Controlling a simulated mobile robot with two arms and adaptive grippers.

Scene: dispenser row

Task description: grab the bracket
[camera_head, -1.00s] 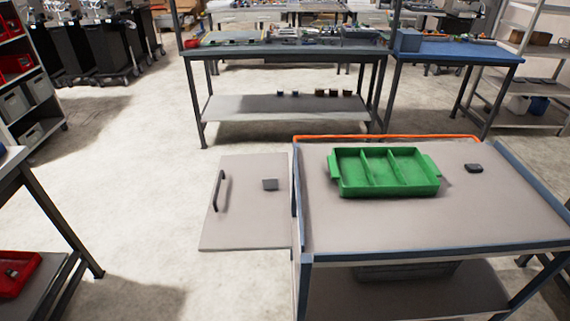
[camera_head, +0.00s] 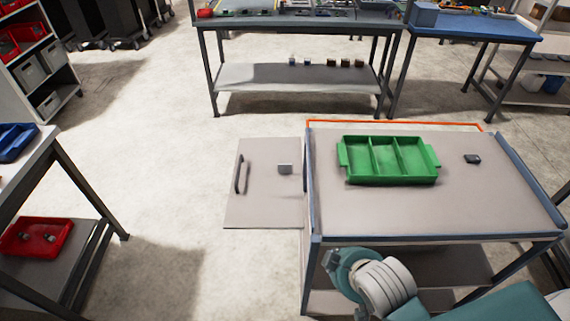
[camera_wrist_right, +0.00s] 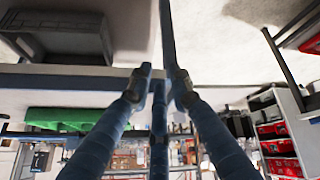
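No part is clearly recognisable as the bracket. A small dark piece (camera_head: 472,159) lies on the cart top (camera_head: 440,212), right of the green tray. A small grey square piece (camera_head: 285,169) lies on the side leaf left of the cart. A dark curved handle (camera_head: 240,174) is on the same leaf. My right gripper (camera_wrist_right: 159,76) shows empty in the right wrist view, its fingers apart. In the head view my right arm comes in at the lower right, in front of the cart; its fingers cannot be made out. My left gripper is out of view.
The green three-compartment tray (camera_head: 390,162) looks empty. An orange-red rail (camera_head: 390,122) runs along the cart's back edge. Another table (camera_head: 40,165) stands at the left, with a red bin (camera_head: 38,237) on its lower shelf. Open floor lies between it and the cart.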

